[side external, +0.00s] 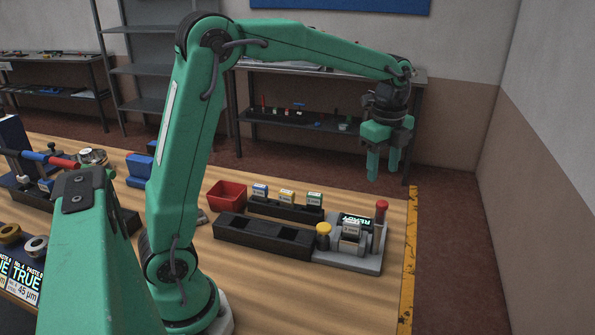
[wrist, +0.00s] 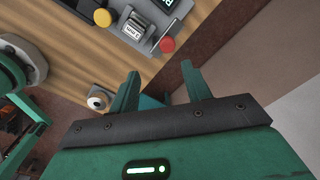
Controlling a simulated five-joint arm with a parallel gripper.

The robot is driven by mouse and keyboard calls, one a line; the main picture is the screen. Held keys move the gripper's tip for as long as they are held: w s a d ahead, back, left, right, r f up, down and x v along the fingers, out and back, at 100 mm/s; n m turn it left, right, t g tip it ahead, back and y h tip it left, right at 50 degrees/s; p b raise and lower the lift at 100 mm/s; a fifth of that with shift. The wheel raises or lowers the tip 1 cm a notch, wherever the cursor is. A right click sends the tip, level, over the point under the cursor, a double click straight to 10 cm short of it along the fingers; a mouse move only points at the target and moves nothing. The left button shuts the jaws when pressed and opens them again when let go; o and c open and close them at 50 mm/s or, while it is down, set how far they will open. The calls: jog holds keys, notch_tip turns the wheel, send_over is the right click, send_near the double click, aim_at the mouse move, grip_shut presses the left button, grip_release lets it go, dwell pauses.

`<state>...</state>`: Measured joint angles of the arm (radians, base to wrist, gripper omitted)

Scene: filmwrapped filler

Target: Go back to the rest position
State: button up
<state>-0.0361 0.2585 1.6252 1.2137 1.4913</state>
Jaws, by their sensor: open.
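My gripper (side external: 383,165) is open and empty in the side external view. It hangs with its fingers pointing down, high above the right end of the wooden table (side external: 380,285), near the yellow-striped edge. In the wrist view my gripper (wrist: 160,85) shows two green fingers spread apart with nothing between them. My arm is raised and reaches out to the right.
Below my gripper stands a grey device (side external: 350,258) with a lit display, a yellow knob (side external: 323,229) and a red-topped post (side external: 381,208). A black tray (side external: 262,236), a red bin (side external: 226,196) and a rack (side external: 285,208) with several small labelled items stand left of it.

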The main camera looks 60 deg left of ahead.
jog(key=s+d+r+n+t, duration=0.1)
jog(key=s+n+t, duration=0.4)
jog(key=s+n, duration=1.1)
jog(key=s, duration=0.7)
jog(key=shift+d+r+n, duration=0.3)
